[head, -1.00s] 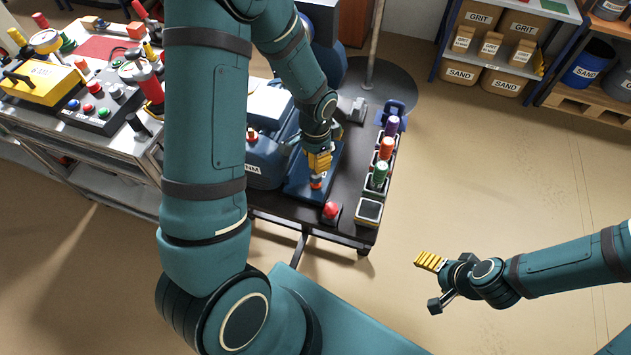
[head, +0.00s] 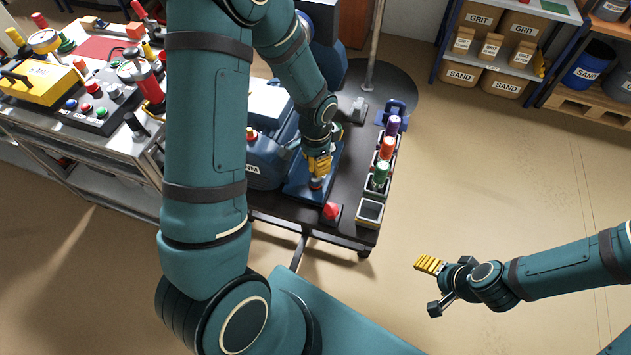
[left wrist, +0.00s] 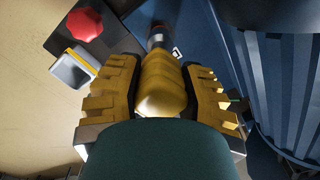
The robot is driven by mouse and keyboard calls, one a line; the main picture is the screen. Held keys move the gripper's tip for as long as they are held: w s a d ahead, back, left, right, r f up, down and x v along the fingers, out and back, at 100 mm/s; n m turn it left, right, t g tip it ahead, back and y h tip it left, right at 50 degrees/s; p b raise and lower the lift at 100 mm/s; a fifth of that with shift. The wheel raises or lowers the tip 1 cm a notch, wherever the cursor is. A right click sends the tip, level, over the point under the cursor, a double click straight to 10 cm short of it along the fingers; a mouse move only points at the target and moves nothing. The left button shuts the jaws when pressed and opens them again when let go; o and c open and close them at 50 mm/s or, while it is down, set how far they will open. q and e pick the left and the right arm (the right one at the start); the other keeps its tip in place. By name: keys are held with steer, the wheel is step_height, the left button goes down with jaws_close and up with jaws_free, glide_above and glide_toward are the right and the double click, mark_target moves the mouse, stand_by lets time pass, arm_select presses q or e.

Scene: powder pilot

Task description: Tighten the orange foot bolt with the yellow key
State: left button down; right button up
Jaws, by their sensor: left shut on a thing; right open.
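My left gripper (head: 318,168) is shut on the yellow key, above the corner of the blue base plate (head: 300,187). In the left wrist view the yellow key (left wrist: 162,85) sits between both fingers, its dark shaft pointing down to the plate. A small reddish band (left wrist: 158,29) shows at the shaft's far end. The orange foot bolt is mostly hidden there, and I cannot tell how fully the key sits on it. My right gripper (head: 431,284) is open and empty, over the floor at the right, away from the table.
A rack on the table's right edge holds purple (head: 393,125), orange (head: 387,148) and green (head: 381,173) handles; its front slot (head: 369,213) is empty. A red knob (head: 332,210) stands near the front. A cluttered bench (head: 105,135) is at left. Floor at right is clear.

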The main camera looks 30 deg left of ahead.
arm_select(q)
steer(key=shift+f+b, duration=0.4)
steer(key=shift+f, duration=0.1)
steer(key=c, duration=0.5)
jaws_free()
step_height(320, 180, up, 12)
steer(key=shift+f, duration=0.1)
